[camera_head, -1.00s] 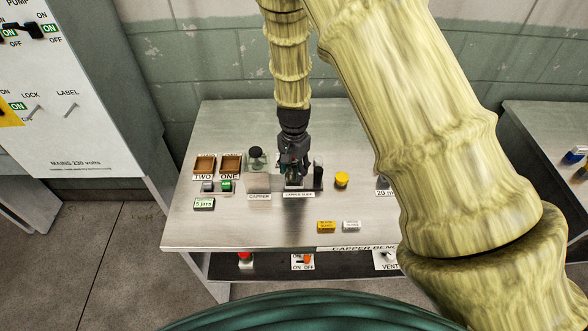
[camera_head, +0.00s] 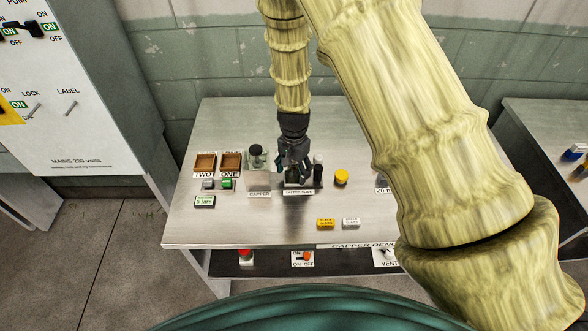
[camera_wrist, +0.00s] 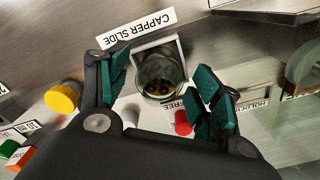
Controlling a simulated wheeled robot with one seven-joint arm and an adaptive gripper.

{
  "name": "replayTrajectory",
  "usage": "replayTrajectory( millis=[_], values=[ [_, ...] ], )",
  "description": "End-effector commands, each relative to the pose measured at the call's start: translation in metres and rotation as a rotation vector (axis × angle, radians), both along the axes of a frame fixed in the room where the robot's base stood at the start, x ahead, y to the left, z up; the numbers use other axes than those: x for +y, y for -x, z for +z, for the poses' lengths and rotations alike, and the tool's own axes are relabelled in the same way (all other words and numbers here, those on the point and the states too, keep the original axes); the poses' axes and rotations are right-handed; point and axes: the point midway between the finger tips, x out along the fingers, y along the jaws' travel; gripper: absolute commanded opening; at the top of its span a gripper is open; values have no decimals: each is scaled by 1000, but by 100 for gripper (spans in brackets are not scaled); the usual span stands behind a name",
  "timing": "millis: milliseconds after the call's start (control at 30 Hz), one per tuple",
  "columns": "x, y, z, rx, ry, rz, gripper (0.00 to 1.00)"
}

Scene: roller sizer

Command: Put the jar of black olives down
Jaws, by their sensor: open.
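The jar (camera_wrist: 160,76) is clear, open-topped glass with a few dark and yellowish round pieces at its bottom. In the wrist view it stands in the pale capper slide (camera_wrist: 176,46), behind the sign "CAPPER SLIDE". My gripper (camera_wrist: 162,68) is open, its teal-padded fingers on either side of the jar with visible gaps. In the head view my gripper (camera_head: 294,170) is over the capper slide on the bench, and its fingers mostly hide the jar there.
A yellow cap (camera_head: 341,177) stands right of the slide, beyond a dark post (camera_head: 318,172). The capper (camera_head: 257,158) is to the left, with two brown trays (camera_head: 205,162) farther left. A red piece (camera_wrist: 183,123) is near my right finger. The front bench (camera_head: 240,228) is largely clear.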

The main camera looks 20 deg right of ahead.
Motion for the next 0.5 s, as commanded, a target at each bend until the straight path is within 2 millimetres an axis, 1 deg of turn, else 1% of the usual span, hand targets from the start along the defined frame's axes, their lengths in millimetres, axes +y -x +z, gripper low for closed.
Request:
replayTrajectory(
  millis=[233, 367, 500],
  values=[
    [0, 0, 9, -1, 0, 1, 65],
    [0, -1, 21, -2, 1, 1, 65],
    [0, -1, 39, -3, 1, 0, 65]
  ],
)
